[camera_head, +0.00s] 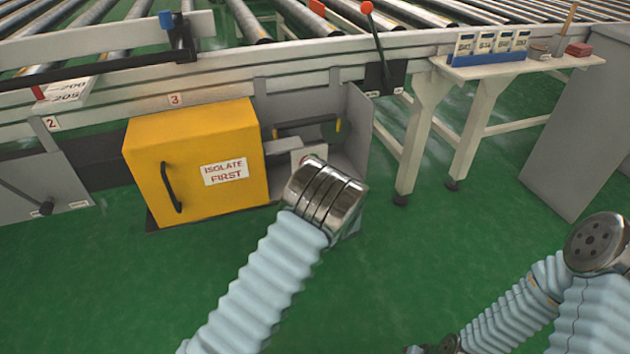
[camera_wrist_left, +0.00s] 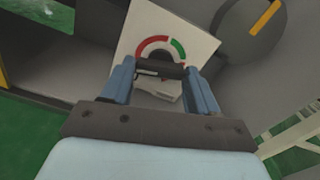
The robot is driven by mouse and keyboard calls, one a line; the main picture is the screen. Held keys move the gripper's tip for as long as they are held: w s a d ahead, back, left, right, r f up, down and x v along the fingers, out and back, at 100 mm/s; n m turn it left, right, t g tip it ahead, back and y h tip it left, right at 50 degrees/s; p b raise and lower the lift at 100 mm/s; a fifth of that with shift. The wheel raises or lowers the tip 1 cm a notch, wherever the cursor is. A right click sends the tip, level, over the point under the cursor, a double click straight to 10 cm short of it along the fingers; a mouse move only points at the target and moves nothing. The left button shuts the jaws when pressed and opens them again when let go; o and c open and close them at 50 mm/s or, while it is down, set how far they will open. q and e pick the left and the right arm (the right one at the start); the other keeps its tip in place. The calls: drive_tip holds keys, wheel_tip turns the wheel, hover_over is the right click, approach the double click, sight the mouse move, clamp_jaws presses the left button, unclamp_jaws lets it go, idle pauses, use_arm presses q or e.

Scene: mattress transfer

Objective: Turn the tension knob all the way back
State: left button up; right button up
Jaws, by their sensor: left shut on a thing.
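In the left wrist view, a white dial plate (camera_wrist_left: 203,43) carries a red and green arc. The dark tension knob (camera_wrist_left: 160,70) sits in front of it, just below the arc. The blue fingers of my left gripper (camera_wrist_left: 160,78) stand on either side of the knob and are shut on it; the fingertips partly hide it. In the head view the plate (camera_head: 301,154) shows in the open grey bay, and my left wrist hides the knob and the fingers. My right arm is folded at the lower right of the head view; its gripper is out of sight.
A yellow door (camera_head: 205,140) marked ISOLATE FIRST is left of my left wrist. A dark disc with a yellow stripe (camera_wrist_left: 240,30) sits close right of the plate. A bay wall (camera_head: 356,130) stands at the right. The green floor (camera_head: 400,260) in front is clear.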

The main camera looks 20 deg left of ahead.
use_arm(q)
drive_tip(key=n+b, duration=0.4)
drive_tip(key=b, duration=0.1)
drive_tip(key=n+b, duration=0.2)
drive_tip(key=shift+f, duration=0.3)
drive_tip(key=shift+r+n+b, duration=0.25)
drive_tip(key=shift+n+b, duration=0.95)
drive_tip(key=shift+b, duration=0.3)
drive_tip(key=o, duration=1.1)
drive_tip(key=shift+c, duration=0.2)
drive_tip(key=p+v, duration=0.1)
drive_tip(key=v, duration=1.3)
